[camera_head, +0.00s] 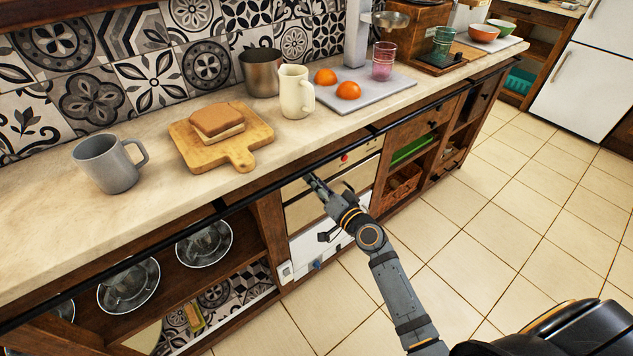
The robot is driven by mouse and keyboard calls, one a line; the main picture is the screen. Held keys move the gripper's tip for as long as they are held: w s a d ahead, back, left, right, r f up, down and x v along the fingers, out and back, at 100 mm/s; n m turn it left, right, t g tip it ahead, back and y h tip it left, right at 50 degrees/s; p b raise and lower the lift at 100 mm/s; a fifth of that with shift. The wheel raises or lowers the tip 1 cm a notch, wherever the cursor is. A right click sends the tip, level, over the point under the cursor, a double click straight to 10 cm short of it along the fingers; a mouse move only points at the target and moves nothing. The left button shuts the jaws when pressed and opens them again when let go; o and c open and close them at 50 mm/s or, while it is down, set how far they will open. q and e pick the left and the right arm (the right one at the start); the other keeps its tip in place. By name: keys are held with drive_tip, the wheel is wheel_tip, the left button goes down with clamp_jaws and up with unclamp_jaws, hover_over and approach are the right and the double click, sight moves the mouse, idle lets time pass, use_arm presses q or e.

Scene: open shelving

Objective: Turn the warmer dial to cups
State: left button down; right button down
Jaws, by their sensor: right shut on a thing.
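The warmer (305,209) is a cream and metal appliance set under the counter, with a control strip along its top. My right gripper (313,183) reaches up to the left part of that strip. Its fingers are shut on the warmer dial, which they mostly hide. The dial's setting and its markings cannot be read from here. A small red knob or light (345,157) shows on the strip to the right of the gripper. My left gripper is not in view.
A dark rail (268,187) runs along the counter's front edge just above the gripper. On the counter stand a grey mug (106,166), a bread board (240,157), a cream mug (294,95) and a grey tray (385,92). The tiled floor (480,240) at right is clear.

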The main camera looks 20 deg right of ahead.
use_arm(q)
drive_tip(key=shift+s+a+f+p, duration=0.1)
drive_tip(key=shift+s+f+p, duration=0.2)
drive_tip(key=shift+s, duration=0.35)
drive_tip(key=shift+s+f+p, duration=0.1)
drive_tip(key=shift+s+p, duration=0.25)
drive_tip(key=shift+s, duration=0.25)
use_arm(e)
drive_tip(key=shift+m, duration=3.2)
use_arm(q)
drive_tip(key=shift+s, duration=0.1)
use_arm(e)
drive_tip(key=c, duration=1)
unclamp_jaws()
drive_tip(key=shift+d, duration=0.1)
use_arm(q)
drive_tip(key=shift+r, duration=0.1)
use_arm(e)
drive_tip(key=v, duration=1.2)
drive_tip(key=shift+d+r, duration=0.1)
drive_tip(key=shift+d, duration=0.05)
